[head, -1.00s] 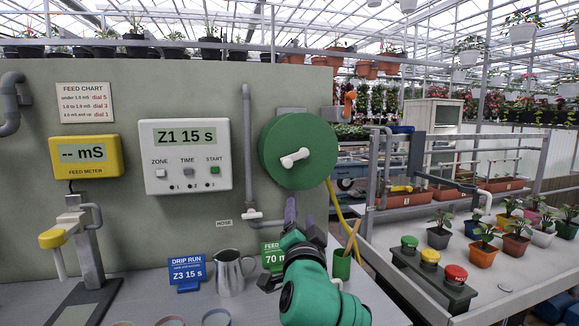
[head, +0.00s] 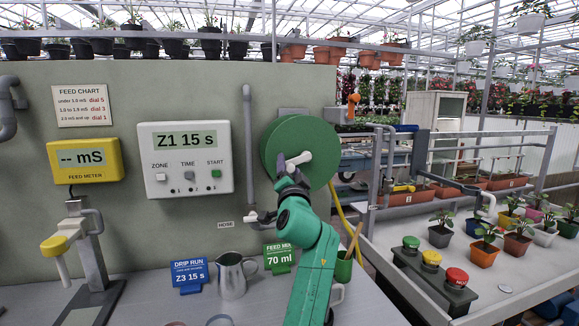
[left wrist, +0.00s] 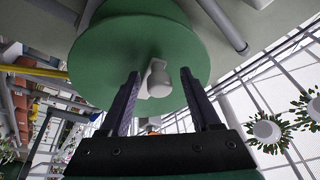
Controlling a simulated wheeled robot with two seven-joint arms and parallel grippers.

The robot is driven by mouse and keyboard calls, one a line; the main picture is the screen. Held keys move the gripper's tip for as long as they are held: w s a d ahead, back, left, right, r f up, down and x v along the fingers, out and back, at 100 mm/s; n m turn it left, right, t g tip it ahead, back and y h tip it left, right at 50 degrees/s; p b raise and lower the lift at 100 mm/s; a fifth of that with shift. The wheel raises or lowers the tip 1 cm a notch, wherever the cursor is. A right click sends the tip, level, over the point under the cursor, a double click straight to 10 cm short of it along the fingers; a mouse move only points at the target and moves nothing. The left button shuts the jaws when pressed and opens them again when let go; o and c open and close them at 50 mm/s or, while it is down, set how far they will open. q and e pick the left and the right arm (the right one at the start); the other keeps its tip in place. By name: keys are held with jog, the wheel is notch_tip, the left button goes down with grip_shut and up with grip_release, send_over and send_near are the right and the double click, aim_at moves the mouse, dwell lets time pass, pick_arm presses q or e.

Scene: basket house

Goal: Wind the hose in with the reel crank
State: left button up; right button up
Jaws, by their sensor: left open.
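The green hose reel (head: 318,150) is mounted on the grey-green wall panel. Its white crank (head: 298,160) sits on the reel's front face. The yellow hose (head: 337,204) hangs down from the reel's right side. My left gripper (head: 285,168) is raised to the crank and open. In the left wrist view, the crank's white knob (left wrist: 158,80) shows between the two dark fingers (left wrist: 158,85), in front of the green reel disc (left wrist: 105,60). Whether the fingers touch the knob I cannot tell. My right gripper is not in view.
A metal jug (head: 233,274), a blue sign (head: 189,274), a green sign (head: 279,258) and a green cup (head: 344,267) stand on the bench below. A grey pipe (head: 248,150) runs left of the reel. Buttons (head: 431,260) and potted plants (head: 484,254) are at right.

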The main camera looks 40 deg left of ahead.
pick_arm(q)
jog(key=c, duration=0.9)
grip_shut()
jog(key=shift+s+r, duration=0.1)
jog(key=shift+r, duration=0.15)
